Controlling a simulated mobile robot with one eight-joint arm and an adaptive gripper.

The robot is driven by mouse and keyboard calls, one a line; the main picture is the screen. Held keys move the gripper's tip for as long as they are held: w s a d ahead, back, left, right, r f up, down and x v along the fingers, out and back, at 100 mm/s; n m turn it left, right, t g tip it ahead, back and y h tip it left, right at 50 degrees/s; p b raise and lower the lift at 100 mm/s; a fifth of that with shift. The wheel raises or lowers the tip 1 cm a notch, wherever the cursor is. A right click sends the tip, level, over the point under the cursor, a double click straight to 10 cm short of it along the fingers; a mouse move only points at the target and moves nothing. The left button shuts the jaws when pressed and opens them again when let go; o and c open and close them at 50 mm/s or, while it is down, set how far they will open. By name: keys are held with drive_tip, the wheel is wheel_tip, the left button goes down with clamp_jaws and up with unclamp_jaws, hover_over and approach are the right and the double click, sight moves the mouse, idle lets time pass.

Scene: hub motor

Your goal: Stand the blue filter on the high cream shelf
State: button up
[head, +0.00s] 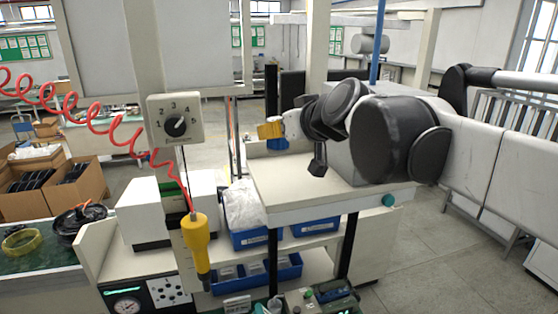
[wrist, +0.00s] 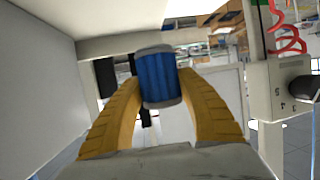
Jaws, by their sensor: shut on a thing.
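The blue filter (wrist: 160,78) is a ribbed blue cylinder with pale ends, held between the yellow fingers of my gripper (wrist: 162,90) in the wrist view. In the head view the filter (head: 278,144) shows as a small blue patch just below my yellow gripper (head: 270,131). The cream shelf (head: 290,185) is the top of the bench unit in the middle of the head view. The filter appears over or just behind its far left part; I cannot tell whether it touches. My arm hides the shelf's back right part.
A cream post with a dial box (head: 175,119) stands left of the shelf. A yellow tool (head: 196,238) hangs before it beneath a red coiled hose (head: 92,115). Blue bins (head: 315,227) sit below the shelf top. The near part of the shelf top is clear.

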sight(283, 144)
drive_tip(key=f, duration=0.1)
drive_tip(key=s, duration=0.1)
drive_tip(key=f, duration=0.1)
drive_tip(key=shift+s+d+f, duration=0.25)
drive_tip(key=shift+d+f, duration=0.05)
drive_tip(key=shift+f, duration=0.05)
wheel_tip(283, 144, down, 6)
drive_tip(key=shift+w+r+p, duration=0.1)
drive_tip(key=shift+p, duration=0.25)
drive_tip(key=shift+w+a+f, duration=0.1)
drive_tip(key=shift+w+f, duration=0.05)
drive_tip(key=shift+f, duration=0.3)
drive_tip(key=o, duration=1.2)
